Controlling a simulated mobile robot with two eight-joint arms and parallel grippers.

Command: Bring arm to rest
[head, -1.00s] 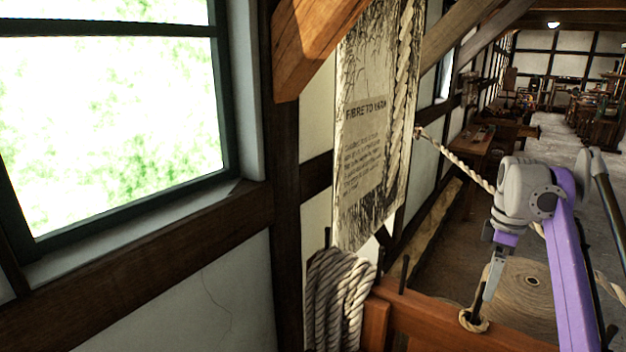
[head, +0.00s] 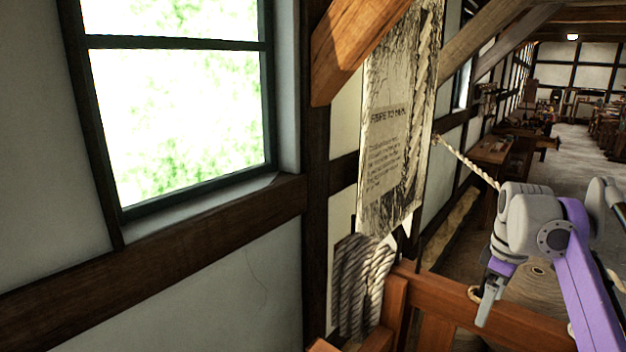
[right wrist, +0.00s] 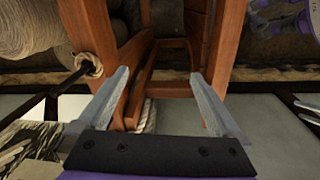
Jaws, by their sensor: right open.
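My right arm, purple and grey, comes in from the right of the head view. Its right gripper (head: 484,302) points down beside the top rail of a wooden frame (head: 440,290). In the right wrist view the two fingers of the right gripper (right wrist: 165,105) are wide apart, with nothing held between them. A small rope ring (right wrist: 88,65) sits on a dark peg to the left of the fingers; it is partly hidden behind the gripper in the head view. My left gripper is not in view.
A grey rope coil (head: 362,285) hangs by the wall below a printed banner (head: 392,150). A taut rope (head: 468,162) runs from the wall toward my arm. A large round coil (head: 535,285) lies behind the arm. A window (head: 175,110) is at the left.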

